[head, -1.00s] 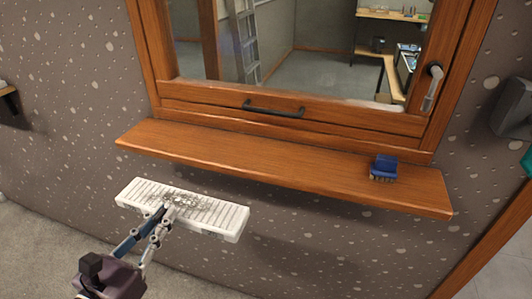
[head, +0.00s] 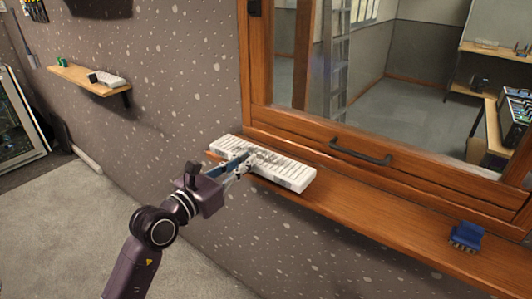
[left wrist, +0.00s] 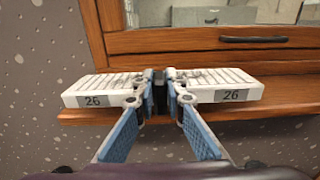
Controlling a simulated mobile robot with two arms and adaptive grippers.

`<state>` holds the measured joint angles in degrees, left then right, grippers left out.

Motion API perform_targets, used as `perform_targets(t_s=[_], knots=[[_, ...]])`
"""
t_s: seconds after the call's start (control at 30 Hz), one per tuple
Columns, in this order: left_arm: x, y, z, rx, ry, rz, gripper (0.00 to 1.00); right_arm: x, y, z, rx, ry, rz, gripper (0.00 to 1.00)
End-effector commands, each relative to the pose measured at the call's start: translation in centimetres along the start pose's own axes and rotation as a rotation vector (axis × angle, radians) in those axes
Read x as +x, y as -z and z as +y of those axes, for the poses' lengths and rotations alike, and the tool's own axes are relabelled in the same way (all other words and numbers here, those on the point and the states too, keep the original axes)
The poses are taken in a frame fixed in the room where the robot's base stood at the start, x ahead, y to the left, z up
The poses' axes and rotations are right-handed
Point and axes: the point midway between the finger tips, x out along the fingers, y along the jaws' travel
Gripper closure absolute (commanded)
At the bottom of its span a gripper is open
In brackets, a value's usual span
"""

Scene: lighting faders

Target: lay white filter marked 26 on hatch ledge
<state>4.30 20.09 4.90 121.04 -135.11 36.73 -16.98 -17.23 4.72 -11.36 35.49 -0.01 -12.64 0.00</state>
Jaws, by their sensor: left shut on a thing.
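The white filter (head: 290,174) is a long ribbed block with grey dirt on its top. In the left wrist view the filter (left wrist: 226,92) shows a "26" label on both sides of the fingers. My left gripper (head: 243,163) is shut on the middle of the filter. The filter is over the left end of the wooden hatch ledge (head: 370,222), below the window frame. I cannot tell whether the filter touches the ledge (left wrist: 285,88). My right gripper is not in view.
A blue brush-like object (head: 466,236) sits on the ledge's right part. A black handle (head: 360,152) is on the window frame above the ledge. A small wall shelf (head: 90,80) at the left holds a white item. The ledge between filter and blue object is clear.

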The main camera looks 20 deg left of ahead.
Motion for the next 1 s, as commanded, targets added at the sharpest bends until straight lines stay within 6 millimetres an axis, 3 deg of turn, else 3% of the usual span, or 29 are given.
perform_targets(t_s=[0.1,0.2,0.5,0.7,1.0], knots=[[3.2,-0.6,0.0,-0.001,0.001,-0.004,1.0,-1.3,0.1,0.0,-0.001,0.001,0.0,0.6],[5.3,-0.5,0.0,0.0,0.0,-0.004,1.0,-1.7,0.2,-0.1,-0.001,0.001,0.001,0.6],[8.1,-0.2,0.0,-0.001,0.0,-0.004,1.0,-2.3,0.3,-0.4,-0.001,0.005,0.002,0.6],[7.9,3.0,0.0,0.002,0.0,-0.001,1.0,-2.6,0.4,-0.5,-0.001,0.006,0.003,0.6],[7.9,3.4,0.0,0.0,0.0,-0.004,1.0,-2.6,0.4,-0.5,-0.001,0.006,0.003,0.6]])
